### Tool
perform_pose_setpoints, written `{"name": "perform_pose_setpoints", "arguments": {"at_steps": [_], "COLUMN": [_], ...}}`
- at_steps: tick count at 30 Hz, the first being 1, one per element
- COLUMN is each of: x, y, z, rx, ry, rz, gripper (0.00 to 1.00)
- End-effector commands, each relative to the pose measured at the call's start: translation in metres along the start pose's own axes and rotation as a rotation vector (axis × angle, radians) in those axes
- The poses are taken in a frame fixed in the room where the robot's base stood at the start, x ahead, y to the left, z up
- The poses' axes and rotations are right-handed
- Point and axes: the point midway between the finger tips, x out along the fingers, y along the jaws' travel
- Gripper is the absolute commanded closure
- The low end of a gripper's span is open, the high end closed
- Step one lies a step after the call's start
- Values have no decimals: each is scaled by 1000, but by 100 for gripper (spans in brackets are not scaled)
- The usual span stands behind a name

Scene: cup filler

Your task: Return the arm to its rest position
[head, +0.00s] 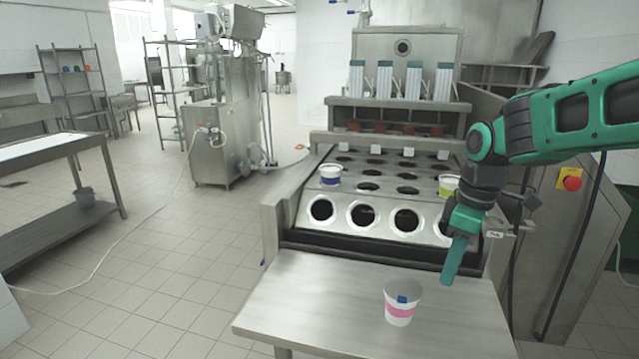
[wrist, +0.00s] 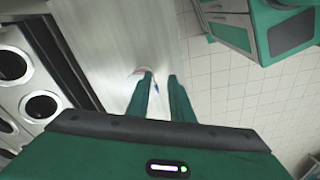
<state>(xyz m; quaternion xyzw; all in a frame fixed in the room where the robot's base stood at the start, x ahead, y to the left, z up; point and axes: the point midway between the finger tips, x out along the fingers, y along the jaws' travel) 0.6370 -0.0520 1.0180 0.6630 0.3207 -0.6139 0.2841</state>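My gripper (head: 448,280) points down above the right part of the steel table (head: 300,303) in the head view. In the wrist view its two fingers (wrist: 160,76) are parted with nothing held between them. A white cup with a pink band (head: 400,314) stands upright on the table, left of and nearer than my gripper, apart from it. A blue patch shows inside its rim. In the wrist view only a small part of the cup (wrist: 138,71) shows beside the left fingertip. My arm (head: 570,115) comes in from the right.
The filling machine (head: 400,48) stands behind the table, with round holes in its front panel. A white and blue cup (head: 330,176) and a yellow-green cup (head: 447,183) sit in it, the latter close to my arm. A red stop button (head: 572,183) is at right.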

Motion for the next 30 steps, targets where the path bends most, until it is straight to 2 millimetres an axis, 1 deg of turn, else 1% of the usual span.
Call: {"name": "perform_pose_setpoints", "arguments": {"at_steps": [1, 2, 3, 5, 6, 9, 12, 15, 18, 30], "x": [-2, -2, -2, 0, 2, 9, 17, 22, 26, 26], "y": [-4, -6, -12, -22, -29, -51, -71, -84, -92, -92], "z": [30, 48, 73, 107, 129, 174, 206, 225, 234, 235], "rx": [147, 246, 380, 578, 706, 994, 1215, 1359, 1430, 1442], "ry": [-6, -12, -19, -29, -34, -45, -53, -58, -61, -62], "rz": [11, 16, 23, 32, 38, 50, 57, 61, 62, 63], "gripper": [80, 80, 80, 80, 80, 80, 80, 80, 80, 80]}}
